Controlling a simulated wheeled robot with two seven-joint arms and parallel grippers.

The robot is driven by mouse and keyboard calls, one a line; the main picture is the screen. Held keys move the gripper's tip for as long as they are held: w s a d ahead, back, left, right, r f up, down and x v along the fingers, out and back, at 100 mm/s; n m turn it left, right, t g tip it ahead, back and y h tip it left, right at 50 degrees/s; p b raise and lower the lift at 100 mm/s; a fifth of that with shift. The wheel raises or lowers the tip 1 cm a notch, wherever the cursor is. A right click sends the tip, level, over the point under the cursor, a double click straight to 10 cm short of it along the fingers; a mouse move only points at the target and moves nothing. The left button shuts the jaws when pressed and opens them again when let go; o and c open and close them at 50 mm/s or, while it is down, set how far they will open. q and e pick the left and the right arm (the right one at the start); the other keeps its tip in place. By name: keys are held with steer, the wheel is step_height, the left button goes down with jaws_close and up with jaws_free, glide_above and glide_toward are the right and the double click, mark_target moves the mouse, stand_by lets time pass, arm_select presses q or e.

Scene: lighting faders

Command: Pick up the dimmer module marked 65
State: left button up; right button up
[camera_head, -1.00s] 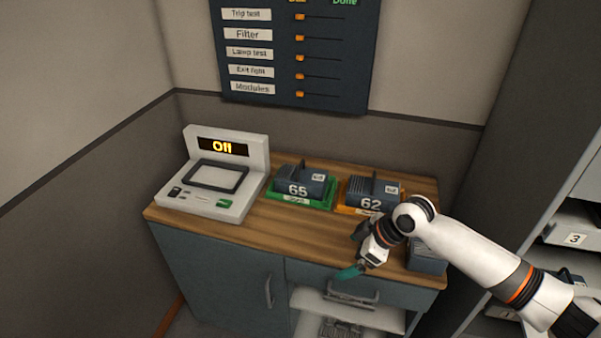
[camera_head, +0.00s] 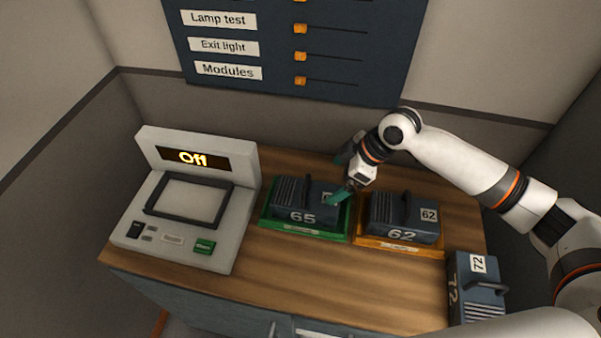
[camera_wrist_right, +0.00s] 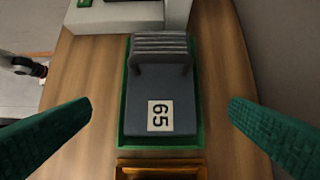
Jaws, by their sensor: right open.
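The dimmer module marked 65 (camera_head: 304,207) is a dark blue-grey block with a ribbed end and a handle. It sits in a green tray (camera_head: 292,230) on the wooden counter. In the right wrist view the module (camera_wrist_right: 161,88) lies centred below, its label 65 showing. My right gripper (camera_head: 345,175) is above the module's right side in the head view. Its green fingers (camera_wrist_right: 158,118) are open, one on each side of the module, apart from it.
The module marked 62 (camera_head: 399,217) sits in an orange tray (camera_head: 376,244) to the right. A module marked 72 (camera_head: 476,285) stands at the counter's right end. A grey tester (camera_head: 151,213) reading Off is at left. The front middle counter (camera_head: 300,270) is clear.

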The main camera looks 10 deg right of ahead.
mark_target(311, 194)
steer(key=shift+w+a, duration=0.1)
steer(key=shift+w, duration=0.1)
steer(key=shift+p+x, duration=0.4)
steer(key=shift+x, duration=0.7)
steer(key=x, duration=0.3)
steer(key=shift+s+a+f+p, duration=0.15)
steer(key=shift+a+f+p, duration=0.1)
steer(key=shift+p, duration=0.15)
steer(key=shift+w+a+f, duration=0.2)
steer(key=shift+a+f, duration=0.05)
steer(key=shift+f, duration=0.2)
steer(key=p+x, duration=0.2)
steer(key=x, duration=0.2)
steer(key=shift+a+f, duration=0.1)
steer(key=shift+a, duration=0.05)
steer(key=shift+w+a+f, duration=0.1)
steer(key=shift+f, duration=0.05)
arm_select(q)
steer(key=s+r, duration=0.2)
steer(key=r, duration=0.1)
steer(key=shift+s+r, duration=0.2)
steer(key=shift+s, duration=0.05)
arm_select(e)
steer(key=c, duration=1.1)
steer(key=shift+w, duration=0.15)
steer(key=c, duration=0.3)
